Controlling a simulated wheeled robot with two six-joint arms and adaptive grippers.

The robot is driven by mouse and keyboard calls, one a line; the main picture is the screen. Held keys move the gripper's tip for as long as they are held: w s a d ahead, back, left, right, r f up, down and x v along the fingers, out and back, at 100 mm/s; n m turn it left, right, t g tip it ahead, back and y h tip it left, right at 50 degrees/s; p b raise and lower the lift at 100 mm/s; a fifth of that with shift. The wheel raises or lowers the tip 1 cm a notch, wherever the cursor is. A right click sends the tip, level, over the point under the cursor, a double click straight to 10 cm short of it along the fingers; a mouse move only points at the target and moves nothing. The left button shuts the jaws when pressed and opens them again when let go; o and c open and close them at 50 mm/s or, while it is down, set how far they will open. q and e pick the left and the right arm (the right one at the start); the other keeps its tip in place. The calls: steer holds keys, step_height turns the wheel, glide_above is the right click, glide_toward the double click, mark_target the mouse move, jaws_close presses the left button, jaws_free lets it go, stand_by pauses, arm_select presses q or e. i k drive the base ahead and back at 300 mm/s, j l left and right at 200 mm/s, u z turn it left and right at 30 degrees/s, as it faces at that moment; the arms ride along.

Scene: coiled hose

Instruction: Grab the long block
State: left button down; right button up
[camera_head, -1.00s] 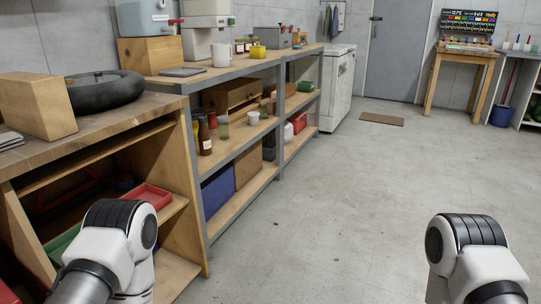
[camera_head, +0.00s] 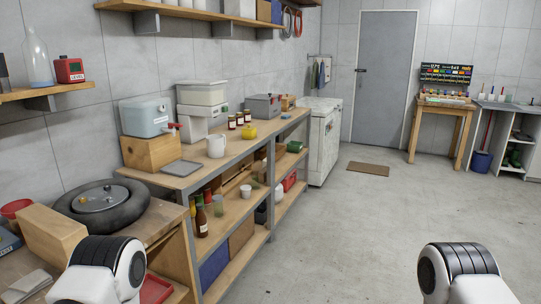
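A long wooden block (camera_head: 62,238) lies on the near bench at the left, beside a black tyre-like ring (camera_head: 103,206) with a metal disc in it. Another wooden block (camera_head: 151,152) stands on the workbench under a blue-grey container. My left arm shows at the lower left, just right of and in front of the long block, covering part of the bench. My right arm shows at the lower right over the floor. Neither gripper's fingers are in view.
The workbench (camera_head: 190,182) carries a white mug (camera_head: 217,145), a yellow pot (camera_head: 248,132) and a grey toolbox (camera_head: 263,106). A red bowl (camera_head: 15,208) is left of the long block. A wall shelf (camera_head: 45,92) is above. The floor (camera_head: 350,230) at centre and right is clear.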

mark_target(53, 236)
steer(key=u, duration=1.8)
